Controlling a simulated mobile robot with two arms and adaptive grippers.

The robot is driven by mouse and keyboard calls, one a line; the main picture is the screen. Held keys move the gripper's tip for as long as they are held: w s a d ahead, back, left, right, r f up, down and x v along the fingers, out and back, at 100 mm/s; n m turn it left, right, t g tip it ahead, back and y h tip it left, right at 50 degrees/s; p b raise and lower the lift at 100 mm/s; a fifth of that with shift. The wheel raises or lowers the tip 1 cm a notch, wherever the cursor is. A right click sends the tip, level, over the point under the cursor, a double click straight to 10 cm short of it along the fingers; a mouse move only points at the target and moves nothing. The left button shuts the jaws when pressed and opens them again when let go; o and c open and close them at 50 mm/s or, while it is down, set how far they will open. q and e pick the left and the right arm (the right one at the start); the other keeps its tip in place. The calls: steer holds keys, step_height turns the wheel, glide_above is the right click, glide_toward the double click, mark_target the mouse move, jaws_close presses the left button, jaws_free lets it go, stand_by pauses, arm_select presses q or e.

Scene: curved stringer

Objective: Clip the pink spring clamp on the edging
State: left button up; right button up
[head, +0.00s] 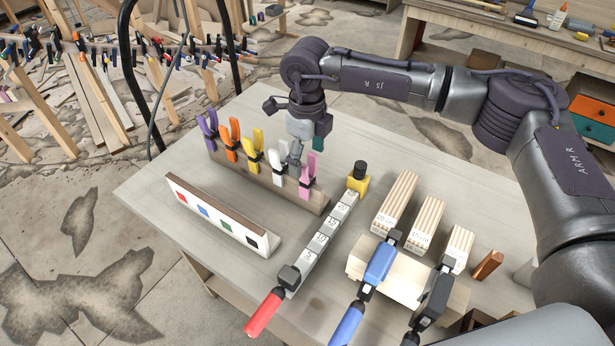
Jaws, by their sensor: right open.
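The pink spring clamp (308,180) sits at the right end of a row of clamps on a wooden rack (258,178), its handles pointing up. My right gripper (296,158) points down just behind and left of the pink clamp, near the white clamp (277,164). It is open and holds nothing that I can see; its fingertips are small and I cannot tell whether they touch a clamp. My left gripper is not in view. A long strip lined with many clamps (130,46) stands at the back left; I cannot tell whether it is the edging.
Purple (208,127), orange (229,143) and yellow (253,152) clamps share the rack. The table's left corner is clear.

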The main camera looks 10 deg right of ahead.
mark_target(308, 177)
steer(key=f+p, duration=0.1)
steer(key=f, duration=0.2)
steer(key=shift+s+f+p, duration=0.2)
steer(key=shift+p, duration=0.2)
steer(key=shift+f, duration=0.35)
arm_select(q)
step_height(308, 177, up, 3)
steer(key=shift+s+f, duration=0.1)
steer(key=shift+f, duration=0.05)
arm_select(e)
steer(key=c, duration=1.5)
